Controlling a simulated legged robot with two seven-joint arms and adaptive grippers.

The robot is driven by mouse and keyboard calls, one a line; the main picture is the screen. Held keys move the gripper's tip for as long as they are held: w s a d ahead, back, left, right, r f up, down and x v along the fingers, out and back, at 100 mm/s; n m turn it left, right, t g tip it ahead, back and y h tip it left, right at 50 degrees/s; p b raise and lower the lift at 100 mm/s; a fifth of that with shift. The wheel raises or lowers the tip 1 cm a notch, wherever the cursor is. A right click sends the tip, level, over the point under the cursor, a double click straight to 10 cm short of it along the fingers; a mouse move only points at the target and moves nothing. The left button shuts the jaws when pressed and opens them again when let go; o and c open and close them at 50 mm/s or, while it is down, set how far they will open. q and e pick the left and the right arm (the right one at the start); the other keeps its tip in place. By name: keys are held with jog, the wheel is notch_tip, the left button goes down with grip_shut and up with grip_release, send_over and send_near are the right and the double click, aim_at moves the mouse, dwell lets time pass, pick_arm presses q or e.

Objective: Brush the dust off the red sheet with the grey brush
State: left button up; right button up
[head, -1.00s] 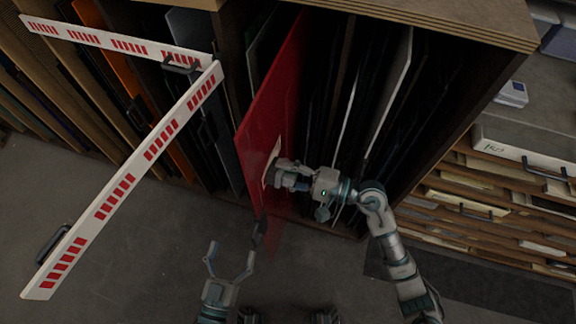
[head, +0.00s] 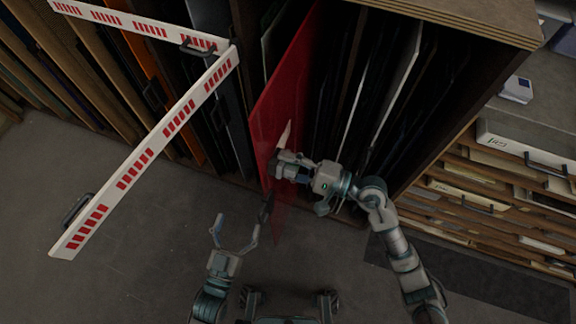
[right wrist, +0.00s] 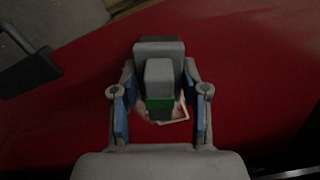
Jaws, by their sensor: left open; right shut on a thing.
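The red sheet (head: 283,95) stands upright, sticking out of a slot in the rack, and fills much of the right wrist view (right wrist: 245,60). My right gripper (head: 285,165) is at its face, shut on the grey brush (right wrist: 158,68). The brush appears to be against the sheet, but its bristles are hidden. A pale patch (head: 284,135) shows on the sheet just above the gripper; I cannot tell how much of it is dust. My left gripper (head: 236,232) is open and empty, below the dark handle (head: 266,207) at the sheet's near edge.
The wooden rack (head: 445,150) holds several other upright sheets on both sides. A white barrier with red marks (head: 150,150) stands at the left.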

aim_at(290, 123)
jog(key=w+b, duration=0.1)
jog(key=w, duration=0.1)
jog(key=w+d+b, duration=0.1)
jog(key=w, duration=0.1)
jog(key=w+d+b, duration=0.1)
jog(key=w, duration=0.1)
jog(key=shift+w+f+b, duration=0.15)
jog(key=shift+f+b, duration=0.25)
pick_arm(q)
notch_tip(290, 123, down, 8)
jog(key=g, duration=0.1)
jog(key=shift+s+r+b, duration=0.15)
jog(key=shift+s+b, duration=0.05)
jog(key=shift+b, duration=0.2)
pick_arm(e)
jog(key=shift+w+d+r, duration=0.15)
jog(key=shift+w+d, duration=0.05)
jog(key=shift+w, duration=0.55)
jog(key=w+b, duration=0.1)
jog(key=w+d+b, duration=0.1)
jog(key=w, duration=0.1)
jog(key=shift+f, duration=0.2)
jog(key=shift+w+d+r, duration=0.15)
jog(key=shift+w, duration=0.15)
pick_arm(q)
notch_tip(290, 123, down, 4)
jog(key=shift+s+r, duration=0.15)
jog(key=shift+r, duration=0.05)
pick_arm(e)
jog(key=shift+r, duration=0.15)
